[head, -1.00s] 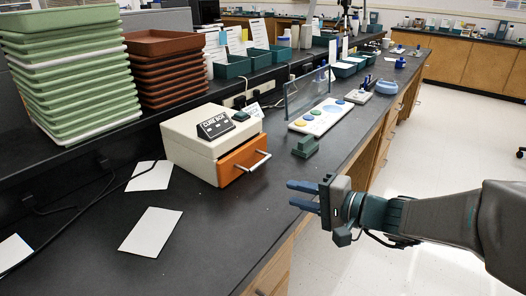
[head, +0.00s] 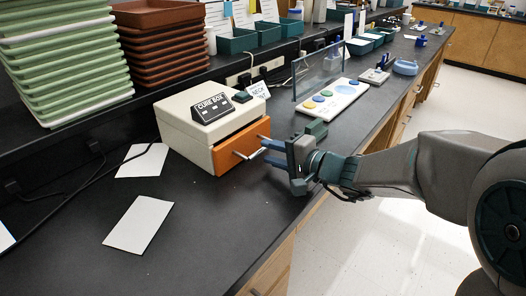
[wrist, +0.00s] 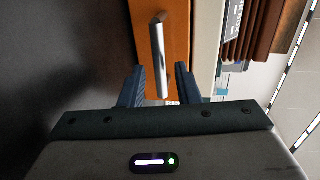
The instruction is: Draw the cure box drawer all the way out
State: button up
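The cure box (head: 205,122) is a cream box with a black label panel, standing on the dark bench. Its orange drawer front (head: 232,152) faces my arm and looks flush with the box. A silver bar handle (head: 250,154) stands out from the drawer front. My gripper (head: 268,153) is at the handle, with its blue fingers pointing at the drawer.
A clear panel and a white palette (head: 334,97) stand farther back. White sheets (head: 139,224) lie on the bench at left. Green trays (head: 65,60) and brown trays (head: 165,45) are stacked on the shelf. The front bench is clear.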

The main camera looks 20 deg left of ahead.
aim_at(265, 150)
jog(key=shift+x, duration=1.65)
